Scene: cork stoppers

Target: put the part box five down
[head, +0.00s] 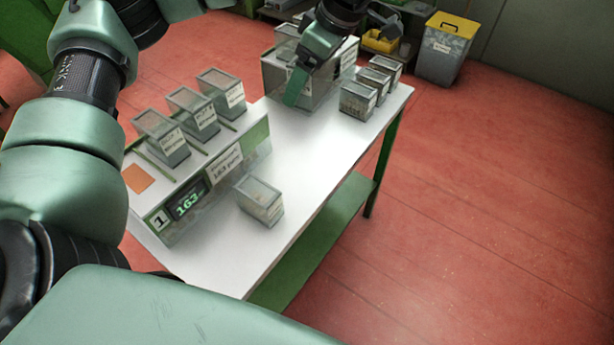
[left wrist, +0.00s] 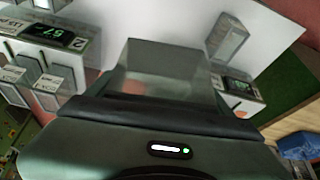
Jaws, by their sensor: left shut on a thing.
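My left gripper (head: 294,92) reaches in at the top of the head view, over the far part of the white table (head: 335,142). It is shut on a grey, see-through part box (left wrist: 165,68), seen close up in the left wrist view. In the head view the fingers and clutter behind partly hide this box, and I cannot tell whether it touches the table. Another labelled box (head: 260,202) stands alone on the near part of the table. It also shows in the left wrist view (left wrist: 229,38). My right gripper is not in view.
Scale one (head: 188,202) reads 163 and has three boxes (head: 193,113) on top. Scale two, its display (left wrist: 46,31) reading 67, is beyond. Three boxes (head: 358,100) stand at the far right edge. A yellow-lidded bin (head: 444,52) is on the floor. The table's middle is clear.

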